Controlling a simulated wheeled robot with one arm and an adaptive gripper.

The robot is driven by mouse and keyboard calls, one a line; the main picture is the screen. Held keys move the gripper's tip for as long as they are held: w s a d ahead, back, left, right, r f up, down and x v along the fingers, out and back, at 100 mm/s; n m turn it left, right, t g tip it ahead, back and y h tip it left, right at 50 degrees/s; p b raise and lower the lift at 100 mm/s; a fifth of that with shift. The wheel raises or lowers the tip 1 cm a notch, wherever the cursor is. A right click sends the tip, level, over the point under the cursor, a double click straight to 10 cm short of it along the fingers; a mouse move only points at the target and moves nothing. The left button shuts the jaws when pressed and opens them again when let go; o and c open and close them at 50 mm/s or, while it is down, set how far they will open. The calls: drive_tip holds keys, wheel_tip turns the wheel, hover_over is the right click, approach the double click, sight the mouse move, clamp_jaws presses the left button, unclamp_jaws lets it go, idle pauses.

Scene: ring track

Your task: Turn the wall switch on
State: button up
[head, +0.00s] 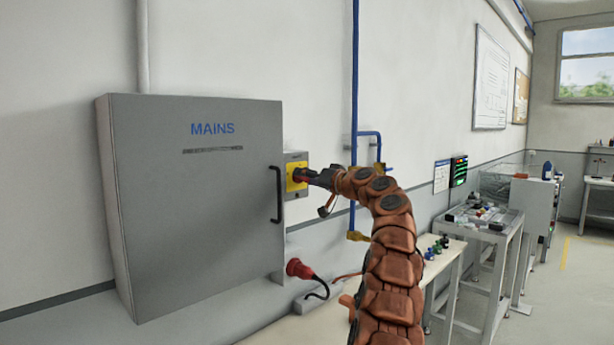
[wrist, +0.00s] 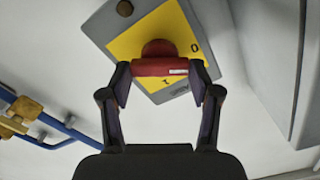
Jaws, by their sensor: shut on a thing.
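The wall switch is a grey box with a yellow plate (head: 291,183) and a red rotary handle, just right of the MAINS cabinet. In the wrist view the yellow plate (wrist: 183,28) looks tilted, with the red handle (wrist: 152,68) across it. "O" and "I" marks show on the plate. A pale mark near the handle's right end lies between them in the picture. My gripper (head: 308,176) reaches the switch from the right; in the wrist view my gripper (wrist: 159,70) has a finger at each end of the handle and is shut on it. The head view mostly hides the handle.
The grey MAINS cabinet (head: 195,220) with a dark handle (head: 278,195) stands close left of the switch. Below is a red plug (head: 298,268) with a black cable. Blue pipes (head: 355,90) run right of the switch. Benches (head: 485,228) stand along the wall; floor at right is clear.

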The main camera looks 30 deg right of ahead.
drive_tip(key=shift+d+f+m+p, duration=0.1)
drive_tip(key=shift+m+p, duration=2.05)
drive_tip(key=shift+m, duration=0.85)
drive_tip(key=shift+d+f+m+p, duration=0.1)
drive_tip(key=shift+m+p, duration=2.05)
drive_tip(key=shift+m, duration=0.85)
drive_tip(key=o, duration=1.1)
drive_tip(key=shift+o, duration=0.2)
drive_tip(key=v, duration=1.2)
